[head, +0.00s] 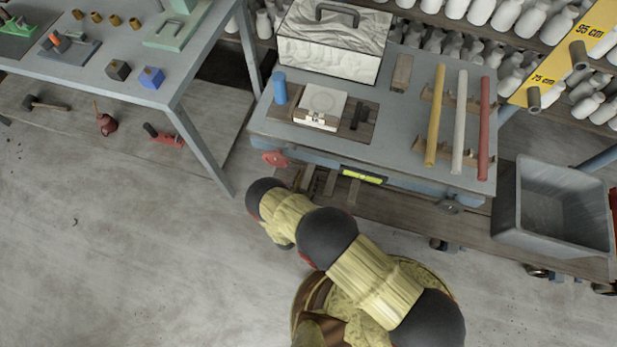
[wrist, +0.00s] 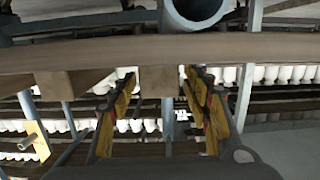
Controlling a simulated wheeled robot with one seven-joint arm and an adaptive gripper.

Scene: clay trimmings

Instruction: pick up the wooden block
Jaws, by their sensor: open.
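The wooden block (head: 402,72) is a brown, oblong piece on the grey workbench (head: 390,150), right of a large grey lidded box and left of the coloured rods. My gripper (wrist: 159,75) shows in the wrist view with its two yellow and black fingers apart and nothing held between them. A wooden edge with a squarish wooden piece (wrist: 172,79) lies beyond the fingertips there; I cannot tell whether it is the block. In the head view my arm is in front of the bench, low at its near edge, and my gripper cannot be made out.
On the bench are the grey box (head: 330,48), a blue cylinder (head: 280,87), a dark board (head: 368,112) with a white piece, and yellow, white and red rods (head: 459,122) on a rack. A grey bin (head: 552,205) stands right. Floor at left is mostly clear.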

